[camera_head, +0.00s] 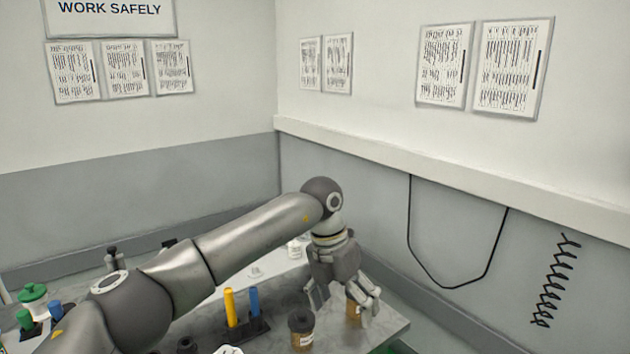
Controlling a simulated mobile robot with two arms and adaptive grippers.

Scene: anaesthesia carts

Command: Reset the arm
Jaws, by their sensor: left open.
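My left arm reaches in from the lower left across the cart top. Its left gripper (343,304) hangs fingers down over the right part of the top. The gripper is open. An amber bottle (353,309) shows behind or between its fingers, partly hidden by them; I cannot tell whether they touch. My right gripper is not in view.
An amber jar with a dark lid (302,332) stands just left of the gripper on the grey cart top (385,331). A rack with yellow (230,307) and blue (254,301) tubes stands further left. A white bottle (295,248) is behind the arm. Walls close the back and right.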

